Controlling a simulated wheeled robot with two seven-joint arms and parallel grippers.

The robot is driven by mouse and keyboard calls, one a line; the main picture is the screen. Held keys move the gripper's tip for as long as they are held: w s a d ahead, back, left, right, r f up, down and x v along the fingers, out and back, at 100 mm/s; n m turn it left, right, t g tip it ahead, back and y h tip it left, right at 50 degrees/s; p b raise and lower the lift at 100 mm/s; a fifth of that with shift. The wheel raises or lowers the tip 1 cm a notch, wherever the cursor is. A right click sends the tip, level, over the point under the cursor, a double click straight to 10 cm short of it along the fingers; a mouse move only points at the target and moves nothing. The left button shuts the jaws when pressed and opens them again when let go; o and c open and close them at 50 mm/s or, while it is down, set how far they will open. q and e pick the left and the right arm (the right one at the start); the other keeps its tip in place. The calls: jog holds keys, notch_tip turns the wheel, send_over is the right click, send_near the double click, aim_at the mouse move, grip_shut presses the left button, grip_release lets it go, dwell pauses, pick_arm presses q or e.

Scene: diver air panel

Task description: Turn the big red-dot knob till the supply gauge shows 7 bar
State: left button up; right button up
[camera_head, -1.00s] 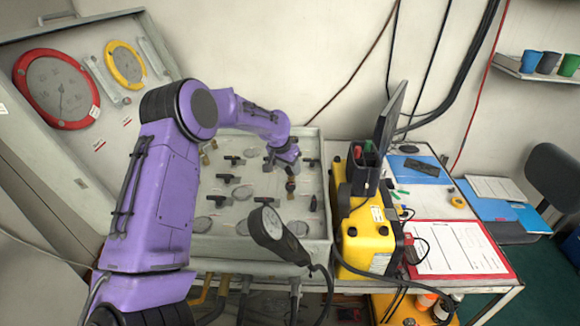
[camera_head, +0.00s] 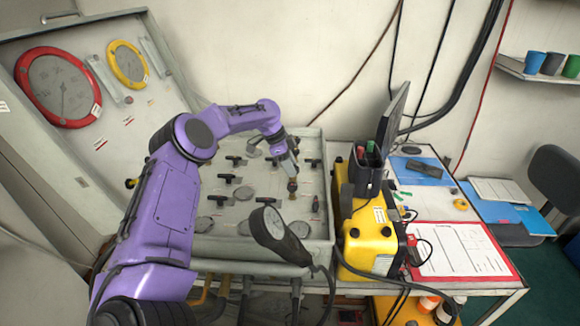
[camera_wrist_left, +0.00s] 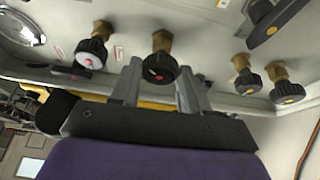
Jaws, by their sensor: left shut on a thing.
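The big red-dot knob (camera_wrist_left: 160,66), black with a brass stem, sits between the two fingers of my left gripper (camera_wrist_left: 161,80) in the left wrist view. The gripper is shut on it. In the head view my left gripper (camera_head: 290,165) is over the right part of the panel (camera_head: 240,215), and a knob (camera_head: 292,185) shows just below it. A large red-rimmed gauge (camera_head: 60,86) and a smaller yellow-rimmed gauge (camera_head: 128,64) are on the raised panel at the left. I cannot tell which is the supply gauge or read either. My right gripper is out of view.
In the wrist view another black knob (camera_wrist_left: 92,50) is left of the held one, and two yellow-dot knobs (camera_wrist_left: 247,82) (camera_wrist_left: 287,90) are to the right. A yellow case (camera_head: 372,235) stands to the right.

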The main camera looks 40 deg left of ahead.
pick_arm(q)
jog(key=shift+w+f+m+g+h, duration=0.15)
jog(key=shift+m+g, duration=0.25)
jog(key=shift+m, duration=0.75)
jog(key=shift+m+g+h, duration=0.25)
jog(key=shift+m+g, duration=0.15)
jog(key=shift+m, duration=0.75)
jog(key=o, duration=1.1)
jog(key=shift+c, duration=0.2)
